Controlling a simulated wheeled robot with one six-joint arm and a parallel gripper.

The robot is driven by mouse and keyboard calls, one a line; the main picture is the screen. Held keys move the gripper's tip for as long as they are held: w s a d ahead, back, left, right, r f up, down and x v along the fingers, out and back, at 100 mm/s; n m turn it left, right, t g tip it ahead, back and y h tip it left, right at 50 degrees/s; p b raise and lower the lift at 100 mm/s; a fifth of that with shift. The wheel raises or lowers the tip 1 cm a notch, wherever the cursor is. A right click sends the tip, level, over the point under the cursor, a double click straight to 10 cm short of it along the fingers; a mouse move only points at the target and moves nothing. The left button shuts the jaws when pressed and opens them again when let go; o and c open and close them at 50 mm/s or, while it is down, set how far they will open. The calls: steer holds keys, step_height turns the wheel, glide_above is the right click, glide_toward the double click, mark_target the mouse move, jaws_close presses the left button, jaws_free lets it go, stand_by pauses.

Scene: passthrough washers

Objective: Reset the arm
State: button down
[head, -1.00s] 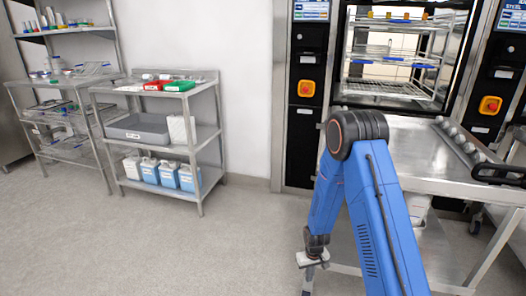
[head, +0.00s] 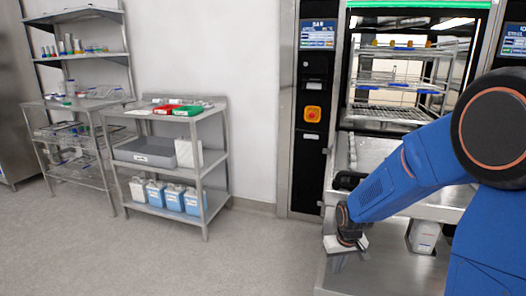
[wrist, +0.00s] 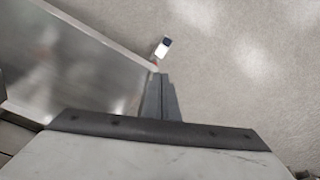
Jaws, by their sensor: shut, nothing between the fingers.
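My blue arm (head: 410,172) reaches in from the right of the head view, its elbow large at the right edge and its forearm sloping down to the left. My gripper (head: 334,262) hangs at the forearm's end, in front of the steel trolley. In the wrist view its two dark fingers (wrist: 158,82) are together and hold nothing. They hang over the grey floor, close beside the edge of a steel surface.
The steel trolley (head: 385,152) stands before the open washer (head: 338,75), with a racked load inside. A white container (head: 424,236) is on its lower shelf. A shelf cart (head: 215,118) stands left. Floor between is clear. A small white-and-dark item (wrist: 163,47) shows in the wrist view.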

steer(key=s+d+r+t, duration=0.1)
steer(key=s+d+r, duration=0.1)
steer(key=s+r, duration=1.1)
steer(key=s+r+t, duration=0.1)
steer(key=s+r, duration=0.2)
steer(key=s, duration=0.4)
steer(key=s+d+r+m, duration=0.1)
steer(key=s+r, duration=0.2)
steer(key=s, duration=0.5)
steer(key=shift+d+r+t, duration=0.3)
steer(key=shift+r+t, duration=0.1)
